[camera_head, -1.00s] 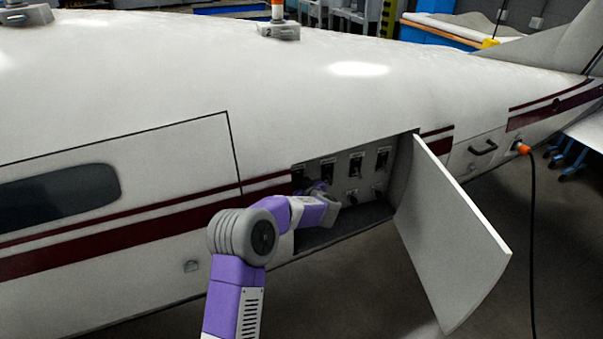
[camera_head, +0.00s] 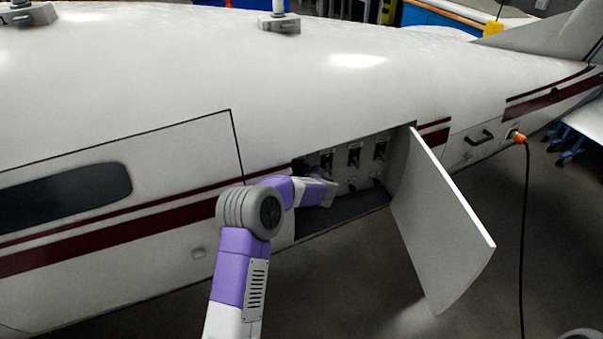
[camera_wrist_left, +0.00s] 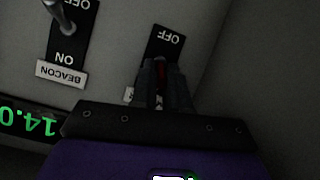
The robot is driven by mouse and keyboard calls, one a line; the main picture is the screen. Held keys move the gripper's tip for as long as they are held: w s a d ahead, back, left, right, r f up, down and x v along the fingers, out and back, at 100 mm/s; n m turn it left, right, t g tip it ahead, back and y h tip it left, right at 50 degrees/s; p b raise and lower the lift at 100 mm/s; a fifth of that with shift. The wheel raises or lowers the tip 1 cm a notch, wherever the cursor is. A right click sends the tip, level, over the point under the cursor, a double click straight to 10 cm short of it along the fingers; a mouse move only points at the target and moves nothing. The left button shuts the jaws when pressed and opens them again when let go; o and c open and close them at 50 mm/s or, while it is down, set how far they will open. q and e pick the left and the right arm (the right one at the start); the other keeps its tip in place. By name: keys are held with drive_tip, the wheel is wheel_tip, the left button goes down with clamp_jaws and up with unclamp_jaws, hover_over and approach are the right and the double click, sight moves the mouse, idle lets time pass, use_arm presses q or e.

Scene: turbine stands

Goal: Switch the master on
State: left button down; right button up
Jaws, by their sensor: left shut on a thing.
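The switch panel (camera_head: 365,169) sits inside an open bay in the aircraft's side, with several dark switches on it. The black plate of that switch reads OFF (camera_wrist_left: 168,38), upside down in the left wrist view. The name label below it is mostly hidden behind my fingers. In the head view my left gripper (camera_head: 313,180) is small and its fingers are hard to make out. My right gripper is not in view.
Beside the held switch is a BEACON switch (camera_wrist_left: 61,22) with a metal lever. A green display (camera_wrist_left: 28,120) reads 14.0. The open bay door (camera_head: 440,225) stands right of the bay. An orange plug (camera_head: 519,138) with a black cable (camera_head: 526,230) is further right.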

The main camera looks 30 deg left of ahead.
use_arm(q)
drive_tip(key=c, duration=1.1)
unclamp_jaws()
drive_tip(key=v, duration=0.7)
drive_tip(key=shift+s+d+r+b, duration=0.15)
drive_tip(key=shift+s+d+b, duration=0.05)
drive_tip(key=shift+b, duration=0.1)
